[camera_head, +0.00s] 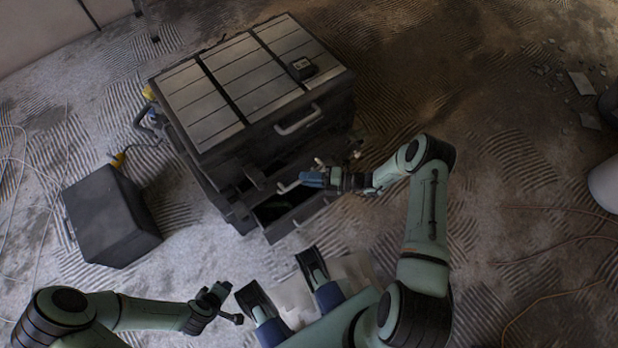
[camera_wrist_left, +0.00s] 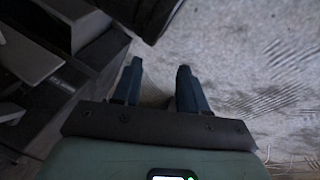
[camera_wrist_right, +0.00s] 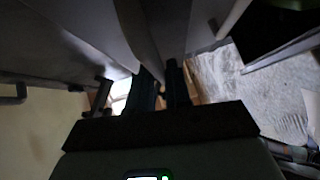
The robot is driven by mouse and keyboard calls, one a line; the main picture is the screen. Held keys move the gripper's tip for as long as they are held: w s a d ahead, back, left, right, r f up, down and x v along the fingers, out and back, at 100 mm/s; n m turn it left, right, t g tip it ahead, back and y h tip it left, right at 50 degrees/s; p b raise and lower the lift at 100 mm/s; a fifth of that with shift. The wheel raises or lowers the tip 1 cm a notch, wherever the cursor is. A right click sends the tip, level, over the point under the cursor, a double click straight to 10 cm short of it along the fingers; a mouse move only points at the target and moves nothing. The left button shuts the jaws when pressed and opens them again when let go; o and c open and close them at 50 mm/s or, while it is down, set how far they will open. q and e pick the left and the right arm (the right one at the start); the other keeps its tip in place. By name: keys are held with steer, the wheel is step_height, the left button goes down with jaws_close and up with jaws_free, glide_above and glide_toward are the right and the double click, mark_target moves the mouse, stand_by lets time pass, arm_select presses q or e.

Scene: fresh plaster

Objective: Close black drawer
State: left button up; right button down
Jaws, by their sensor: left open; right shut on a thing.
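The black drawer (camera_head: 300,217) stands pulled out low on the front of a dark tool chest (camera_head: 228,130). My right gripper (camera_head: 318,179) is at the chest front, just above the drawer, shut on a pale bar handle (camera_head: 288,187); its fingers hide part of the handle. In the right wrist view my right fingers (camera_wrist_right: 164,75) are close together among dark panels, and the grip itself is hard to see. My left gripper (camera_head: 226,302) is low, at the front left, apart from the chest. In the left wrist view its fingers (camera_wrist_left: 160,85) are spread and empty.
A dark box (camera_head: 110,218) stands on the floor left of the chest. A small black item (camera_head: 302,68) lies on the chest top. Thin cables (camera_head: 570,238) run over the rough floor at right. The floor between my left gripper and the chest is clear.

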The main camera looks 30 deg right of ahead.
steer(key=w+b, duration=0.2)
steer(key=w, duration=0.2)
steer(key=shift+a+f, duration=0.1)
steer(key=shift+w, duration=0.25)
arm_select(q)
steer(key=shift+g, duration=0.5)
steer(key=f, duration=0.1)
steer(key=s+f, duration=0.1)
steer(key=s+a+f, duration=0.1)
steer(key=f, duration=0.1)
steer(key=shift+s, duration=0.25)
arm_select(e)
steer(key=shift+r, duration=0.2)
steer(key=c, duration=1.1)
jaws_free()
steer(key=shift+w, duration=0.1)
arm_select(q)
steer(key=shift+w, duration=0.1)
steer(key=shift+t, duration=0.6)
steer(key=w+r+p, duration=0.1)
steer(key=w+r, duration=0.2)
steer(key=shift+w+d+r+p, duration=0.2)
steer(key=shift+p, duration=0.1)
arm_select(e)
glide_toward(301, 168)
steer(key=v, duration=0.3)
steer(key=shift+r, duration=0.1)
